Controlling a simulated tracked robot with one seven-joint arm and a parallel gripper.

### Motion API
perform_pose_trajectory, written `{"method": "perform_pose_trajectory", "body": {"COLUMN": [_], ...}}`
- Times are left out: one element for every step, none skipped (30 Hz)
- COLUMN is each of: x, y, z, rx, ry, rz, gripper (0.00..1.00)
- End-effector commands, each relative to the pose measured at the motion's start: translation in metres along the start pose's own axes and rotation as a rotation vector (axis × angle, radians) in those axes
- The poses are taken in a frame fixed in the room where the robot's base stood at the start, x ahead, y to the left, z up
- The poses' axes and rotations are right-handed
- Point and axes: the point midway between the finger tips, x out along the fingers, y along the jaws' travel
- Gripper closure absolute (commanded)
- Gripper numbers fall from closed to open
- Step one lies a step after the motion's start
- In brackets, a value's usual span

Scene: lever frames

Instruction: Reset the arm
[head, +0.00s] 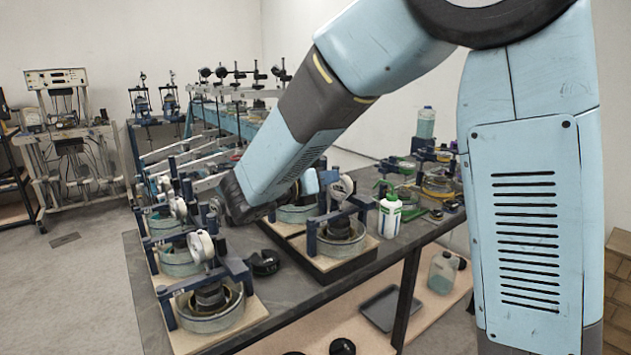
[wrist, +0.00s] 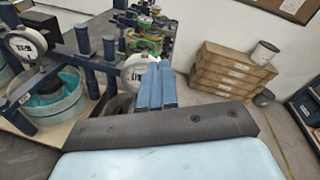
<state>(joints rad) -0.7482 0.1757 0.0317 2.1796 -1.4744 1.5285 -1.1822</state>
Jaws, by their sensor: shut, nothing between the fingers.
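My arm crosses the head view from the upper right and reaches down over the bench of lever frames (head: 335,188). My gripper (wrist: 156,72) shows in the wrist view as two blue fingers side by side, shut with nothing between them. Another dial gauge (wrist: 26,43) on a dark blue frame stands to the left.
Several lever frames with round dishes (head: 212,310) stand on the dark bench (head: 285,300). A white bottle (head: 390,216) and green-framed devices stand farther right. Stacked cardboard boxes (wrist: 225,72) are on the floor to the right in the wrist view, with bare floor before them.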

Motion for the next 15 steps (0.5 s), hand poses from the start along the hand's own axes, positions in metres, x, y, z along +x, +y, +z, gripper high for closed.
{"method": "perform_pose_trajectory", "body": {"x": [0.013,0.019,0.027,0.032,0.036,0.041,0.045,0.047,0.05,0.051,0.052,0.053,0.053,0.052,0.051], "y": [-0.021,-0.033,-0.048,-0.059,-0.071,-0.085,-0.096,-0.106,-0.119,-0.129,-0.138,-0.15,-0.159,-0.167,-0.177], "z": [-0.003,-0.007,-0.012,-0.017,-0.022,-0.028,-0.033,-0.038,-0.045,-0.05,-0.054,-0.061,-0.066,-0.071,-0.077], "rx": [0.068,0.113,0.178,0.226,0.275,0.343,0.395,0.446,0.516,0.571,0.626,0.699,0.755,0.813,0.889], "ry": [0.06,0.101,0.156,0.197,0.236,0.287,0.324,0.362,0.41,0.445,0.479,0.524,0.556,0.588,0.629], "rz": [-0.027,-0.042,-0.065,-0.082,-0.101,-0.124,-0.144,-0.164,-0.192,-0.213,-0.234,-0.264,-0.287,-0.309,-0.341], "gripper": [1.0,1.0,1.0,1.0,1.0,1.0,1.0,1.0,1.0,1.0,1.0,1.0,1.0,1.0,1.0]}}
